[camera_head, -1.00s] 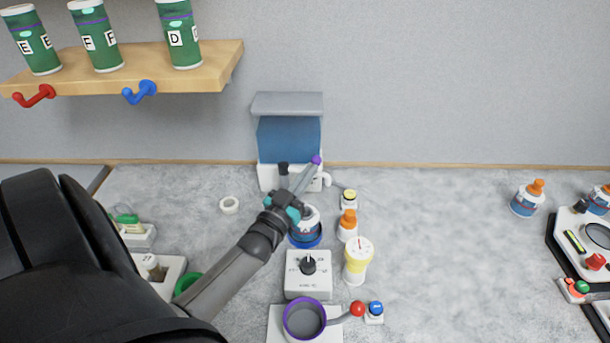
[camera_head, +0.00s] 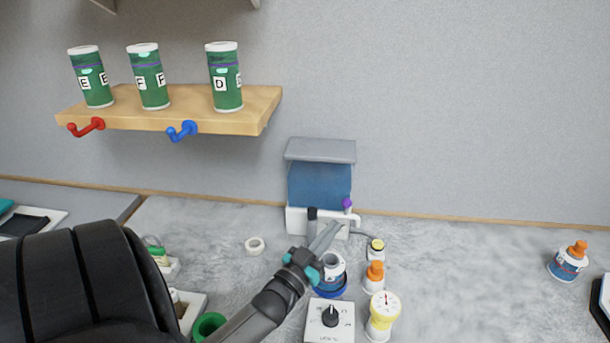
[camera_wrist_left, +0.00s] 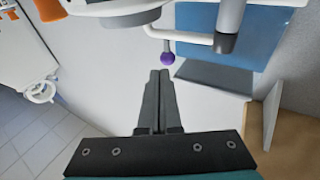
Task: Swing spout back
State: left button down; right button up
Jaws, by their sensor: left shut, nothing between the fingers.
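The white dispenser (camera_head: 298,220) with a blue tank (camera_head: 320,185) stands against the back wall. Its thin white spout (camera_head: 352,219) lies at the dispenser's right front, with a purple knob (camera_head: 347,203) standing up from it. The spout (camera_wrist_left: 190,37) and purple knob (camera_wrist_left: 168,59) also show in the left wrist view. My left gripper (camera_head: 334,226) is shut and empty, just in front of and below the knob. In the left wrist view its fingertips (camera_wrist_left: 160,73) lie together close to the knob; I cannot tell whether they touch.
A blue-based jar (camera_head: 331,284), an orange-capped bottle (camera_head: 374,277), a yellow gauge cup (camera_head: 383,316) and a white dial box (camera_head: 330,321) crowd the counter near my left arm. A wooden shelf (camera_head: 190,118) holds green cans. The counter at right is mostly clear.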

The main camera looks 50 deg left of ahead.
pick_arm(q)
jog(key=v, duration=1)
jog(key=shift+s+b, duration=0.25)
jog(key=shift+b, duration=0.05)
jog(key=shift+f, duration=0.1)
